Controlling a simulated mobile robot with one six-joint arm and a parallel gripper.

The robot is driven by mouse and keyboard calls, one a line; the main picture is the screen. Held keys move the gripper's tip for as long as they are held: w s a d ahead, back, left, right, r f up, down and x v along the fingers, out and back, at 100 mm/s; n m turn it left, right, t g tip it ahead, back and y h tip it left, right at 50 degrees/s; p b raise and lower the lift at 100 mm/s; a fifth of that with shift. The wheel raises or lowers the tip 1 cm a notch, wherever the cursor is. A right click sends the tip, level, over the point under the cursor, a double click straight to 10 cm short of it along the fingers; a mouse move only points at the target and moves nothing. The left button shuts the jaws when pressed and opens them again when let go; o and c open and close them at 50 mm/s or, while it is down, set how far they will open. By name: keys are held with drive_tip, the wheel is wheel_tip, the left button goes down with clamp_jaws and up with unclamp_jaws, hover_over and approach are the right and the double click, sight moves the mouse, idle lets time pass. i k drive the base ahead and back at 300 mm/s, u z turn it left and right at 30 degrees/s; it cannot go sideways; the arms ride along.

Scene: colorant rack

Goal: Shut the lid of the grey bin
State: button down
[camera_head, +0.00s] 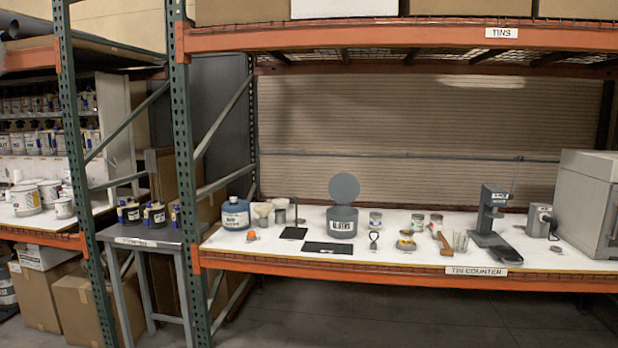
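The grey bin (342,226) stands on the white counter, a little right of the picture's middle. It is a short round tub with a pale label on its front. Its round grey lid (344,187) stands up at the back of the rim, so the bin is open. The inside of the bin cannot be made out from here. My gripper is not in view.
A dark flat mat (333,249) lies in front of the bin. A black stand (294,231) is to its left, and small tins (375,221) are to its right. A blue-grey jug (235,214) stands further left. The rack's green upright (185,180) and orange front beam (400,277) frame the counter (290,262).

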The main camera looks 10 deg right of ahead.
sight(344, 188)
drive_tip(key=u, duration=0.45)
drive_tip(key=i, duration=1.75)
drive_tip(key=z, duration=0.35)
drive_tip(key=k, duration=0.95)
drive_tip(key=z, duration=0.05)
